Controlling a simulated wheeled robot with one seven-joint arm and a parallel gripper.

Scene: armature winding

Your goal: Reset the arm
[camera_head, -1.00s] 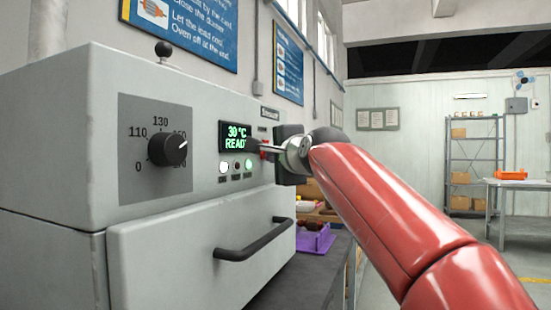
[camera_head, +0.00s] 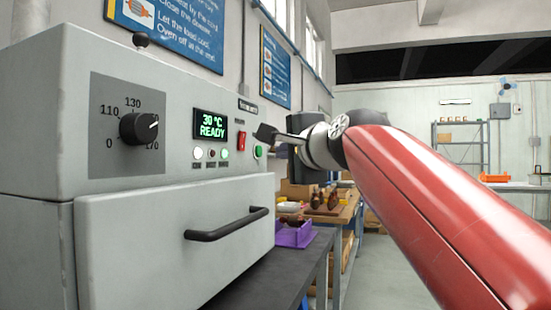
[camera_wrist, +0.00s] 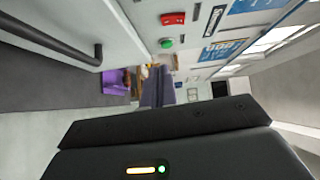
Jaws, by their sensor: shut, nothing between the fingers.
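My gripper (camera_head: 266,134) is at the end of my red arm, in front of the right end of the grey oven's front panel. Its fingers are together and hold nothing. In the wrist view the closed fingers (camera_wrist: 157,88) point away from the camera, apart from the panel. The oven (camera_head: 60,130) has a black dial (camera_head: 139,128), a display (camera_head: 210,125) reading 30 °C READY, a red switch (camera_head: 241,141) and a green button (camera_head: 258,152). Its drawer (camera_head: 150,240) looks shut, with a dark handle (camera_head: 227,223).
A purple tray (camera_head: 294,234) stands on the dark bench (camera_head: 262,279) past the oven. Wooden-topped benches with dark parts (camera_head: 332,199) lie beyond. A shelf rack (camera_head: 459,150) stands at the back. The floor to the right looks open.

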